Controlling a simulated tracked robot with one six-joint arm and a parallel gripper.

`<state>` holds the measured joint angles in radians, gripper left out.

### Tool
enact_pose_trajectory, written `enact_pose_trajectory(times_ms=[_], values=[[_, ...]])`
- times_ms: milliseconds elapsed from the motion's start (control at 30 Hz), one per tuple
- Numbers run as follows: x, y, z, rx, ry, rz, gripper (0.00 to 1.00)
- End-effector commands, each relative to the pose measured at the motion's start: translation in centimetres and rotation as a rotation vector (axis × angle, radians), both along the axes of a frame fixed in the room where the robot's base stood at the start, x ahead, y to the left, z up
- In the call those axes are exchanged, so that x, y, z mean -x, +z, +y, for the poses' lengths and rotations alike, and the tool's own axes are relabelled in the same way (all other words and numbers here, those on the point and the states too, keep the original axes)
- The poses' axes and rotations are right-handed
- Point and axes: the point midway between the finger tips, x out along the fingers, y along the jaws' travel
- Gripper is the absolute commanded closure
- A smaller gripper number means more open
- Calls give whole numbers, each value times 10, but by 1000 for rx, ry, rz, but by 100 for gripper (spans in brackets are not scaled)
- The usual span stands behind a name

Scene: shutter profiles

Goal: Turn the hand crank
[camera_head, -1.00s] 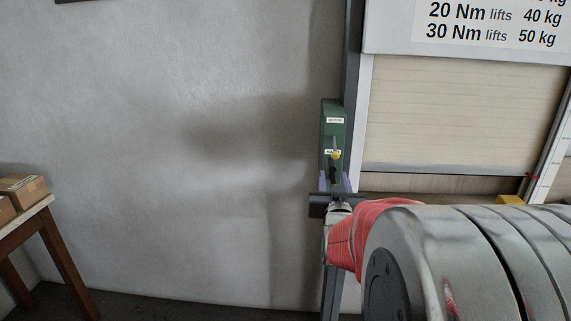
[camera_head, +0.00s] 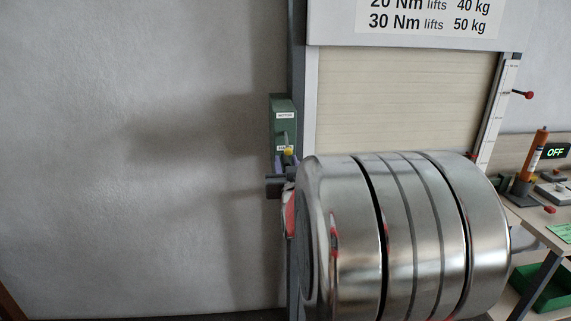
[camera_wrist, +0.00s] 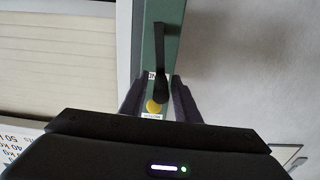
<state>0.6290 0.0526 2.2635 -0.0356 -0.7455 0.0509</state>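A tall, narrow green housing (camera_head: 283,104) with small white labels is mounted by the shutter's left post. It also shows in the wrist view (camera_wrist: 172,45). The black hand crank (camera_wrist: 160,62) runs down the housing's face in the wrist view, with a yellow round part (camera_wrist: 153,107) near its lower end. The yellow part (camera_head: 288,151) is small in the head view. My gripper (camera_wrist: 158,76) has its two dark fingers apart, one on each side of the crank's lower end. I cannot tell whether they touch it. My arm hides much of the gripper in the head view.
A cream roller shutter (camera_head: 400,100) stands right of the housing, under a white torque sign (camera_head: 427,17). A workbench at the right bears an orange tube (camera_head: 531,160) and an "OFF" display (camera_head: 556,151). A green bin (camera_head: 545,290) is below. The grey wall at left is bare.

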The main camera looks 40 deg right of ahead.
Motion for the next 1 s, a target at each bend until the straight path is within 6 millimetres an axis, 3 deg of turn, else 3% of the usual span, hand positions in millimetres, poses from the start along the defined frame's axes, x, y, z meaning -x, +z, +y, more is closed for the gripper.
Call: enact_pose_trajectory(times_ms=[400, 1000], values=[[-1, 0, 1, 0, 2, 0, 100], [-5, 0, 8, -21, 17, -14, 100]])
